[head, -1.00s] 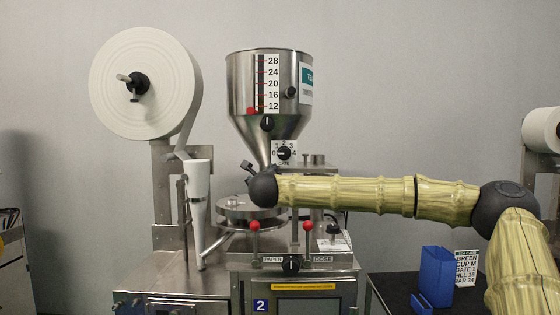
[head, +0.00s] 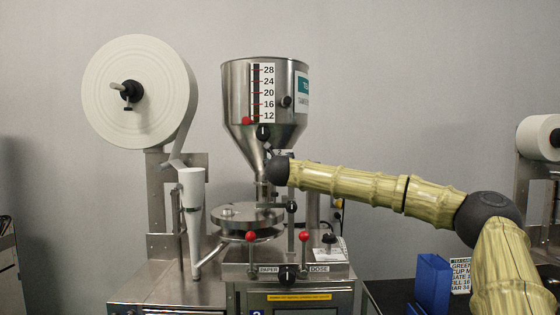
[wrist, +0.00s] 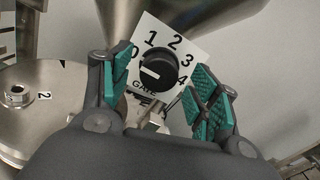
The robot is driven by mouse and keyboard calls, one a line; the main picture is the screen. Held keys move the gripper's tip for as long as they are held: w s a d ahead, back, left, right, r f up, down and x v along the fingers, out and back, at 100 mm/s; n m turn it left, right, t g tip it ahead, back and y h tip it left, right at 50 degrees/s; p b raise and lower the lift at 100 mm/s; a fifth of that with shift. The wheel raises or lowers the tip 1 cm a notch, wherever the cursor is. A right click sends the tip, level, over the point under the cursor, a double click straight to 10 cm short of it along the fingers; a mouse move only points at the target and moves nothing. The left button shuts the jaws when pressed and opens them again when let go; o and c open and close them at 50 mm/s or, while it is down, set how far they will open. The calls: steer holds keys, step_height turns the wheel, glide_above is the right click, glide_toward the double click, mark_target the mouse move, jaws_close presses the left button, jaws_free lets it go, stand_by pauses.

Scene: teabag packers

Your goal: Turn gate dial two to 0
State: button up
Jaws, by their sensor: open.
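The gate dial is a black round knob (wrist: 157,69) on a white plate (wrist: 179,42) marked 0 to 4 and "GATE", below the hopper. Its white mark points left in the wrist view, toward the 0 side and slightly below the numeral. My gripper (wrist: 157,88) is open, with one teal-padded finger left of the knob and the other to its right. I see gaps between pads and knob; depth is hard to judge. In the head view my wrist end (head: 279,170) covers most of the dial plate. A blue "2" label (head: 257,312) is partly visible on the machine front.
The steel hopper (head: 266,85) rises above the dial, with another black knob (head: 263,132) on it. A round steel turntable (head: 247,213) lies below left. Red-knobbed levers (head: 250,236) stand in front. A paper roll (head: 137,88) is at left, a blue box (head: 432,281) at right.

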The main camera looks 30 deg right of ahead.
steer(key=shift+w+d, duration=0.45)
steer(key=shift+w, duration=0.15)
steer(key=c, duration=1)
steer(key=shift+n, duration=0.4)
steer(key=shift+w+a+f+n+p, duration=0.15)
steer(key=shift+n+p, duration=0.75)
steer(key=shift+n, duration=3.4)
steer(key=shift+s+a+f+n+p, duration=0.15)
steer(key=shift+n+p, duration=0.7)
steer(key=shift+n, duration=3.45)
steer(key=shift+d+f, duration=0.1)
